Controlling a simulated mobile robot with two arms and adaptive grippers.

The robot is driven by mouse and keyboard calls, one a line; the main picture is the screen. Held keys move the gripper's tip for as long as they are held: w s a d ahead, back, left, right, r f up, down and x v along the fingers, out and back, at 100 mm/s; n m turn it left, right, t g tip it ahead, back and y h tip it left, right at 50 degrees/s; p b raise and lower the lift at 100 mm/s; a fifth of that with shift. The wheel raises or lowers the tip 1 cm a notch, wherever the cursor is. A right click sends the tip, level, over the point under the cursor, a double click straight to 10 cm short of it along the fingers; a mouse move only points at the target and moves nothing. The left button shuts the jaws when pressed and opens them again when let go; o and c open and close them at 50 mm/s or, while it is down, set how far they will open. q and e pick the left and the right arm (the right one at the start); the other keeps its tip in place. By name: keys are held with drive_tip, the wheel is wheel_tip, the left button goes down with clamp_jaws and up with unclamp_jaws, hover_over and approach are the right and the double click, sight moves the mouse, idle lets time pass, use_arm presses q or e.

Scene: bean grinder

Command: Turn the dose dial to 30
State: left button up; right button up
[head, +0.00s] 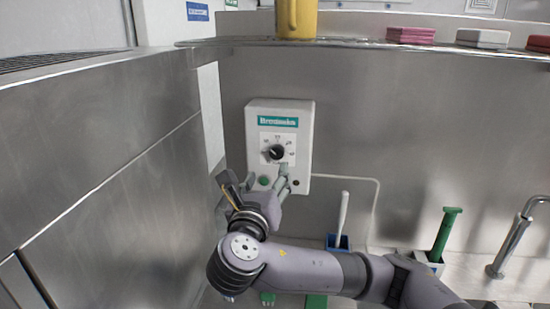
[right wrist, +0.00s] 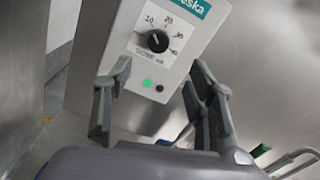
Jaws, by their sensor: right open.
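The dose dial (head: 276,152) is a black round knob on a light grey control box on the steel wall. In the right wrist view the dial (right wrist: 157,41) has printed numbers around it, including 10, 20, 30 and 40. Its pale pointer mark seems to face the upper left, near 10; the exact setting is too small to tell. My right gripper (head: 272,180) is just below the dial, in front of the box's lower part. In the wrist view its fingers (right wrist: 160,75) are apart with nothing between them. My left gripper is out of view.
The control box (head: 304,125) has a green button (right wrist: 147,83) and a small dark one (right wrist: 159,88) below the dial. A shelf (head: 350,42) above holds a yellow container (head: 296,18) and pink and white blocks. A steel panel (head: 100,150) stands at left.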

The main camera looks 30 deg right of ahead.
sight(276, 155)
drive_tip(key=p+x, duration=0.2)
drive_tip(key=x, duration=0.7)
drive_tip(key=shift+w+d, duration=0.2)
drive_tip(key=shift+w, duration=0.1)
drive_tip(key=shift+w+d+f, duration=0.1)
drive_tip(key=shift+w+d, duration=0.2)
drive_tip(key=shift+w, duration=0.1)
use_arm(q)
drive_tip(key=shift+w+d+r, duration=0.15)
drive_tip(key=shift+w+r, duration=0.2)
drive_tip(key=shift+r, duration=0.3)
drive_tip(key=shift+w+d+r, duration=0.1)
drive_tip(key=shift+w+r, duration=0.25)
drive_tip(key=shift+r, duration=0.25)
use_arm(e)
drive_tip(key=shift+c, duration=0.6)
drive_tip(key=c, duration=1)
